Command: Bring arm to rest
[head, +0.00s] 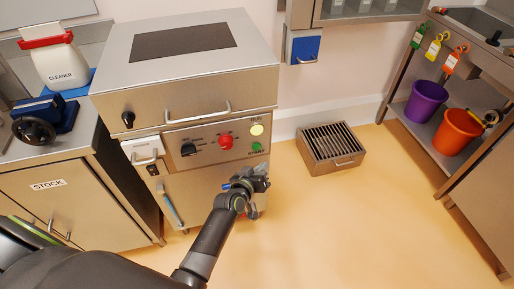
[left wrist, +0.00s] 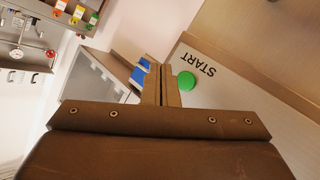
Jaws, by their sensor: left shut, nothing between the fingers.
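My left arm reaches up from the bottom of the head view, and its gripper (head: 258,180) is in front of the steel machine (head: 200,85), just below its control panel. In the left wrist view the two fingers (left wrist: 161,78) are pressed together with nothing between them. The green START button (left wrist: 187,81) shows just right of the fingertips there, and also on the panel in the head view (head: 256,147). I cannot tell the exact gap between fingertips and button. My right gripper is in neither view.
A red button (head: 226,142) and a black knob (head: 188,149) are on the panel. The stock cabinet (head: 50,185) with a cleaner container (head: 60,68) is at left. A grated steel box (head: 332,150) sits on the floor. A shelf with purple (head: 426,101) and orange (head: 456,131) buckets stands right. The middle floor is clear.

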